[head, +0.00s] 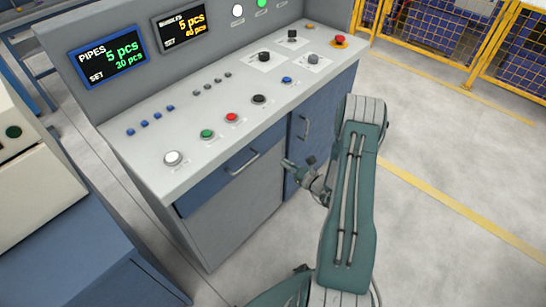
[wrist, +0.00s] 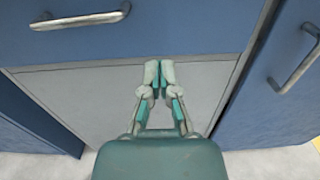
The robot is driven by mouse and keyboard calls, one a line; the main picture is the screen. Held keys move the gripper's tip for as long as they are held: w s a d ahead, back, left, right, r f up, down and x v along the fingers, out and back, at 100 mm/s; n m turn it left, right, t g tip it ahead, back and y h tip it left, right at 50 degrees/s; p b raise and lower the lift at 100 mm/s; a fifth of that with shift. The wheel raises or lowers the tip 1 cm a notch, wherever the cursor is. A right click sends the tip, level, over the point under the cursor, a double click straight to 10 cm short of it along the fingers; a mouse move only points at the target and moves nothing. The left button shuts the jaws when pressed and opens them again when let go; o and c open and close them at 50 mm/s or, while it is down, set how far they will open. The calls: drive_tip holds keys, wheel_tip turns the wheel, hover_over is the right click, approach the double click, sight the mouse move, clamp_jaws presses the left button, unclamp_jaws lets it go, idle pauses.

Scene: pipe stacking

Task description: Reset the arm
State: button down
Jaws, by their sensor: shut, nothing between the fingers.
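My gripper (wrist: 159,68) shows in the wrist view with its two fingertips together and nothing between them. It points at the grey lower panel (wrist: 100,95) of the control console, below a blue drawer. In the head view my green arm is folded in front of the console's right part. My gripper (head: 288,163) shows there only in part, left of the arm, near the console's front side. I cannot tell the exact gap between the fingertips and the panel.
The control console (head: 215,130) carries buttons, knobs and two displays. A drawer handle (head: 242,163) and a door handle (wrist: 298,62) stick out of its front. A beige and blue cabinet (head: 60,240) stands at left. The floor at right is clear up to a yellow fence (head: 455,40).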

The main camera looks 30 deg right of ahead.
drive_tip(key=s+a+r+n+g+y, duration=0.35)
drive_tip(key=a+r+n+g, duration=0.35)
drive_tip(key=a+r+n, duration=0.3)
drive_tip(key=s+a+r+n+g+y, duration=0.35)
drive_tip(key=a+r+n+g, duration=0.3)
drive_tip(key=a+r, duration=0.35)
drive_tip(key=s+r+n+t+h, duration=0.2)
drive_tip(key=s+r+n+h, duration=1)
drive_tip(key=s+r+n, duration=0.3)
drive_tip(key=shift+s+a+r+n+h, duration=0.3)
drive_tip(key=shift+s+a+n, duration=0.15)
drive_tip(key=shift+s, duration=0.35)
